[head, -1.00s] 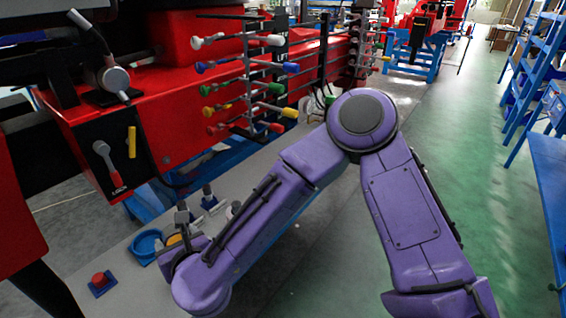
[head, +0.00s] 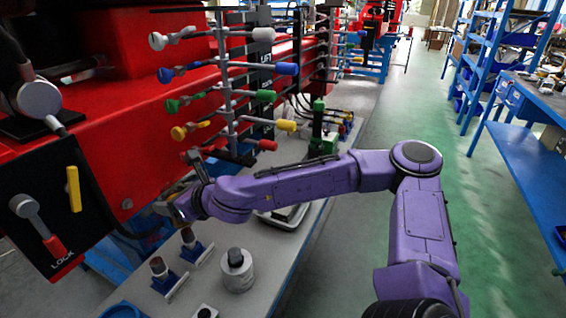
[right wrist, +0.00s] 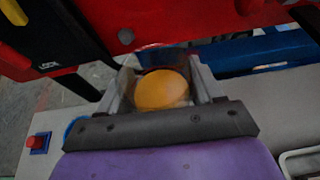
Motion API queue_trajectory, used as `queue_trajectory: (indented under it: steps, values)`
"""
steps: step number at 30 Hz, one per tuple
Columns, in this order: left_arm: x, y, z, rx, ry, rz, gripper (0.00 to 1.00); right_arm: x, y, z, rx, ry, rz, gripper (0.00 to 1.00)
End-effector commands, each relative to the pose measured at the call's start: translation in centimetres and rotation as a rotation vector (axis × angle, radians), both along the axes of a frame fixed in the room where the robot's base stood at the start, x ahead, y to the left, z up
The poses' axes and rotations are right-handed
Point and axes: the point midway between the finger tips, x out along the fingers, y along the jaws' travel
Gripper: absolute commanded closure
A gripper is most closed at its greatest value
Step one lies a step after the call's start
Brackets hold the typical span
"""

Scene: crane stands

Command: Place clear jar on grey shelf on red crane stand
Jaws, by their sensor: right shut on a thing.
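My right gripper (head: 180,188) is raised beside the red crane stand (head: 110,150), above a long grey shelf-like surface (head: 262,285). In the right wrist view, its fingers (right wrist: 160,90) are closed on a round thing with an orange-yellow top, taken as the jar (right wrist: 160,91). My left gripper is not in view.
Levers with coloured knobs (head: 285,69) stick out just behind the gripper. A grey cylinder (head: 237,270) and small blue-based parts (head: 160,270) stand on the grey surface. A lock panel (head: 55,205) is at left. Blue shelving (head: 490,60) stands far right.

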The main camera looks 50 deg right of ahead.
Motion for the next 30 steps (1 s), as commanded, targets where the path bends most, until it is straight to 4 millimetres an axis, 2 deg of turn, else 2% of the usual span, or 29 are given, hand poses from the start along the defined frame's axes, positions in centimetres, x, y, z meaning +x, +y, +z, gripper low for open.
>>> queue_trajectory:
  steps: [1, 5, 8, 15, 16, 19, 28, 30]
  values:
    - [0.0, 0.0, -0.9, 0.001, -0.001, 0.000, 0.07, 0.1, -1.4, -0.1, 0.006, -0.005, 0.010, 0.71]
    - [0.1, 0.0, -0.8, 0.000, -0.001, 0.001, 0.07, -0.1, -3.2, 0.4, 0.002, -0.001, 0.031, 0.71]
    - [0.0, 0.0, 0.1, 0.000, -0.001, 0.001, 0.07, -1.0, -5.2, -0.1, 0.003, 0.003, 0.029, 0.71]
    - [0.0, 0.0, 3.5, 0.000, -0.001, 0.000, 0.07, -4.1, -11.6, -3.0, 0.001, 0.005, 0.025, 0.71]
    - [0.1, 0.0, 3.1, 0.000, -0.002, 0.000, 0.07, -4.3, -12.0, -4.3, 0.000, 0.007, 0.028, 0.71]
    - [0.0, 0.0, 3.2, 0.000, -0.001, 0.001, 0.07, -5.0, -13.6, -6.6, -0.004, 0.004, 0.030, 0.71]
    - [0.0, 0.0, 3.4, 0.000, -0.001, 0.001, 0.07, -6.1, -15.8, -9.7, -0.004, 0.003, 0.032, 0.71]
    - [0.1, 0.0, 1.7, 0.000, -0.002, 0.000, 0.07, -6.0, -15.6, -11.8, -0.005, -0.001, 0.035, 0.71]
